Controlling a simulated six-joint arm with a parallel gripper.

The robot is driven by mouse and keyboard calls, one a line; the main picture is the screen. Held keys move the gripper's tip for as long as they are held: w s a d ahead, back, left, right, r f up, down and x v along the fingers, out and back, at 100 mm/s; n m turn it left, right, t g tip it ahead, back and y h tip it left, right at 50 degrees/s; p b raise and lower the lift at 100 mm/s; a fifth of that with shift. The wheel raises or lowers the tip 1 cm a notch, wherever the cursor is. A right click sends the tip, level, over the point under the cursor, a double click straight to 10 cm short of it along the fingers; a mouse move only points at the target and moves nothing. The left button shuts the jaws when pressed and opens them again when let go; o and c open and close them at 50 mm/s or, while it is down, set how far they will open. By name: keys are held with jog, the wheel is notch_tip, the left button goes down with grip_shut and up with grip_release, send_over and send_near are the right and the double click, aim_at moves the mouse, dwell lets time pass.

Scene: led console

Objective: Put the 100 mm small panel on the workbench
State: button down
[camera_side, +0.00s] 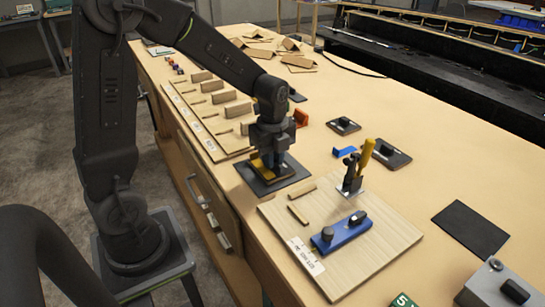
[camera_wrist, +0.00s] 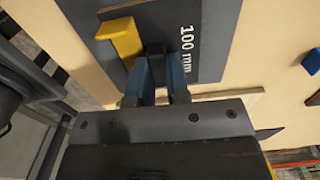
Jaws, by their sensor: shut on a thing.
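The 100 mm small panel (camera_side: 287,179) is a dark grey flat plate near the bench's front left edge in the side view. In the wrist view its face (camera_wrist: 212,35) carries the white text "100 mm" and a yellow block (camera_wrist: 123,40). My gripper (camera_side: 270,158) is above the panel. Its blue fingers also show in the wrist view (camera_wrist: 160,68), shut on the panel's black knob (camera_wrist: 156,49). The panel looks level and close to the workbench top (camera_side: 365,100); I cannot tell whether it touches. Its underside is hidden.
A wooden board (camera_side: 390,235) right of the panel carries a blue block (camera_side: 341,232) and a yellow-handled clamp (camera_side: 358,168).

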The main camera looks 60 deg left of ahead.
jog(key=shift+f, duration=0.1)
jog(key=c, duration=1.1)
grip_release()
notch_tip(320, 180, up, 11)
jog(key=s+d+r+n+t, duration=0.1)
jog(key=s+d+n+t, duration=0.1)
jog(key=s+d+n, duration=0.2)
jog(key=s+d+r+n+t, duration=0.1)
jog(key=s+d+n+t, duration=0.2)
jog(key=s+n, duration=0.7)
jog(key=shift+d+n+t, duration=0.3)
jog(key=shift+d+n, duration=0.05)
jog(key=shift+n, duration=1.65)
